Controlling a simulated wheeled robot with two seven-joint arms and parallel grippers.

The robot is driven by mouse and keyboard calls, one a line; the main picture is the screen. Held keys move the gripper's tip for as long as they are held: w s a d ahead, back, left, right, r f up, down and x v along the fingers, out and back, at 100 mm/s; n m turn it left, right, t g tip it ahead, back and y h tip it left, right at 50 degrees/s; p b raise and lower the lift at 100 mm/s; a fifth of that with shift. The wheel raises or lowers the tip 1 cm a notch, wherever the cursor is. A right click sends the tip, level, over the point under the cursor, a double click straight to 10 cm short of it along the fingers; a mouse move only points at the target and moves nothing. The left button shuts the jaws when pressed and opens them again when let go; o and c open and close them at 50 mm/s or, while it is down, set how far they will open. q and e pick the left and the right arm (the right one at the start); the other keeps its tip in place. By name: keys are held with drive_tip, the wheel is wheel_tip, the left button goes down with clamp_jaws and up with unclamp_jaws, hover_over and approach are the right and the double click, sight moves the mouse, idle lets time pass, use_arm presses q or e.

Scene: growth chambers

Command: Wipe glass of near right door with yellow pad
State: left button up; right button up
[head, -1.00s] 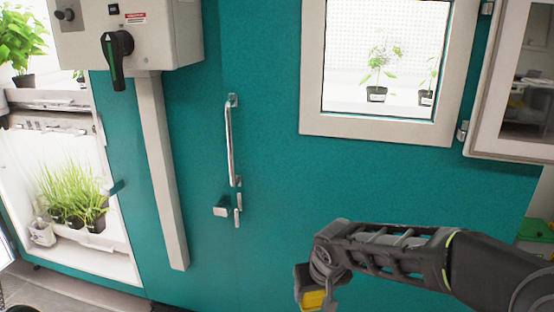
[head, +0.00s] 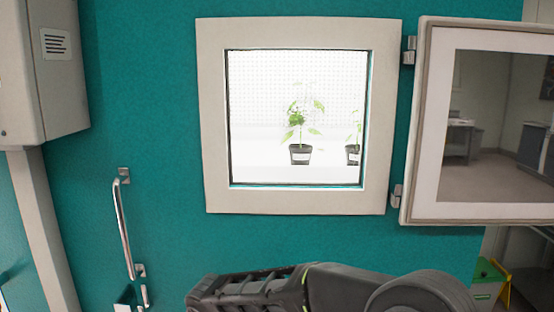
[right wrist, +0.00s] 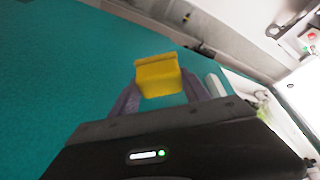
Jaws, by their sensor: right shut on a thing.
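The yellow pad (right wrist: 158,78) sits between the fingertips of my right gripper (right wrist: 160,88) in the right wrist view. The gripper is shut on it. A teal surface fills the left of that view; I cannot tell whether the pad touches it. In the head view my right arm crosses the bottom, with its gripper out of frame. A teal panel (head: 150,100) carries a bright glass window (head: 297,90) in a pale frame. Right of it, a hinged pale-framed door (head: 412,150) stands swung open, with dark reflective glass (head: 500,120). My left gripper is not in view.
Potted plants (head: 300,153) stand behind the window. A metal handle (head: 123,225) juts from the teal panel at the left. A grey box (head: 52,70) is mounted at the far left. A green and yellow object (head: 488,280) shows at the lower right.

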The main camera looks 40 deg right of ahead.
drive_tip(key=w+d+r+n+t+h+p, duration=0.1)
drive_tip(key=w+d+r+n, duration=0.1)
drive_tip(key=d+r, duration=0.35)
drive_tip(key=w+d+r+n+t+h, duration=0.1)
drive_tip(key=d+r+n+t+h, duration=0.15)
drive_tip(key=r, duration=0.55)
drive_tip(key=w+d+r+n+h+p, duration=0.1)
drive_tip(key=w+d+r+n, duration=0.2)
drive_tip(key=r, duration=0.4)
drive_tip(key=s+d+r+n+t, duration=0.2)
drive_tip(key=r+t, duration=0.1)
drive_tip(key=r, duration=0.5)
drive_tip(key=s+d+r+n+t+p, duration=0.1)
drive_tip(key=s+d+r+n+t, duration=0.1)
drive_tip(key=r, duration=0.6)
drive_tip(key=s+d+r+n+t, duration=0.3)
drive_tip(key=s+d+r+t, duration=0.1)
drive_tip(key=r, duration=0.4)
drive_tip(key=shift+t, duration=0.35)
drive_tip(key=shift+w+d, duration=1.1)
drive_tip(key=shift+w, duration=0.3)
drive_tip(key=shift+w+d, duration=1.05)
drive_tip(key=shift+w, duration=0.35)
drive_tip(key=shift+w+d, duration=0.55)
drive_tip(key=shift+w, duration=0.15)
